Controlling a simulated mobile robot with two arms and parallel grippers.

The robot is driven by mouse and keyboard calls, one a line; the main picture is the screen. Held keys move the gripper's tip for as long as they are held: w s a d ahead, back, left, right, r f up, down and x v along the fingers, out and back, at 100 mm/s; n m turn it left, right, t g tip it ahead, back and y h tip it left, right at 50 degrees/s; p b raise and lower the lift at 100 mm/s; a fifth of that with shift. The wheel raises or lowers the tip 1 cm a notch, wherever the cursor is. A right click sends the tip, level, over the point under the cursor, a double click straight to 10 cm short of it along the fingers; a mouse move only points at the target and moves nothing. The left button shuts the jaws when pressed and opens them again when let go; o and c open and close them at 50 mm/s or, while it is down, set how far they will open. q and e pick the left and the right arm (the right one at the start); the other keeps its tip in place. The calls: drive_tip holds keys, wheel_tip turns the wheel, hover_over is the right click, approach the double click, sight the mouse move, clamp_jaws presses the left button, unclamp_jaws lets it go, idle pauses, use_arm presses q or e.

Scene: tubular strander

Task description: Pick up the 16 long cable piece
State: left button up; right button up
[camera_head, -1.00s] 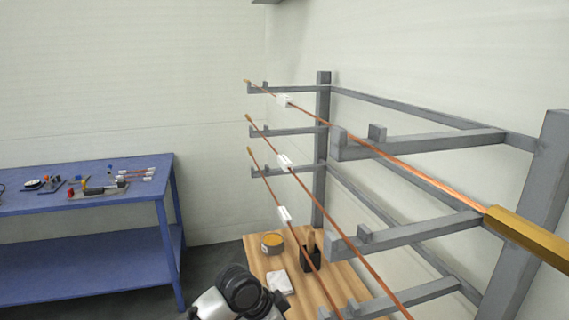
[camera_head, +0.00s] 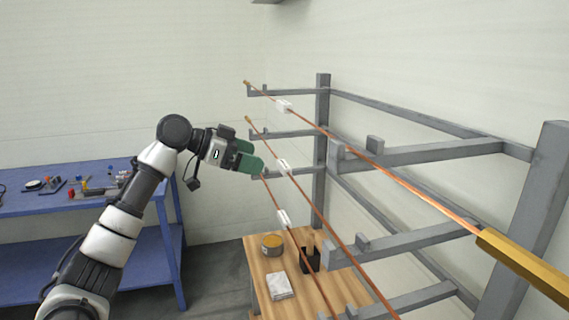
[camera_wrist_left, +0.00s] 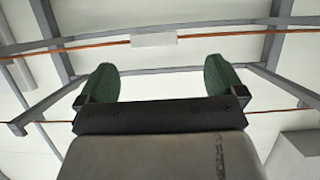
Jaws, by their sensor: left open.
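Three long copper cable pieces lie on the grey rack, one above another, each with a white tag: the top cable (camera_head: 355,150), the middle cable (camera_head: 318,207) and the lowest cable (camera_head: 273,202). The tag print is too small to read, so I cannot tell which is 16. My left gripper (camera_head: 256,156) has green fingers and is open and empty, near the far ends of the middle and lowest cables. In the left wrist view, a cable with a white tag (camera_wrist_left: 153,39) crosses beyond the open fingers (camera_wrist_left: 162,78). My right gripper is not in view.
The grey rack (camera_head: 430,153) has upright posts and stub-ended arms. A blue bench (camera_head: 60,205) with small tools stands at left.

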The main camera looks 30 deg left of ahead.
sight(280, 167)
use_arm(q)
drive_tip(key=p+x, duration=0.2)
drive_tip(key=x, duration=0.1)
drive_tip(key=p+x, duration=0.1)
drive_tip(key=x, duration=0.1)
drive_tip(key=shift+s+d, duration=0.1)
drive_tip(key=shift+d, duration=0.4)
drive_tip(key=shift+f, duration=0.15)
drive_tip(key=shift+c, duration=1.4)
drive_tip(key=c, duration=0.9)
drive_tip(key=shift+o, duration=0.2)
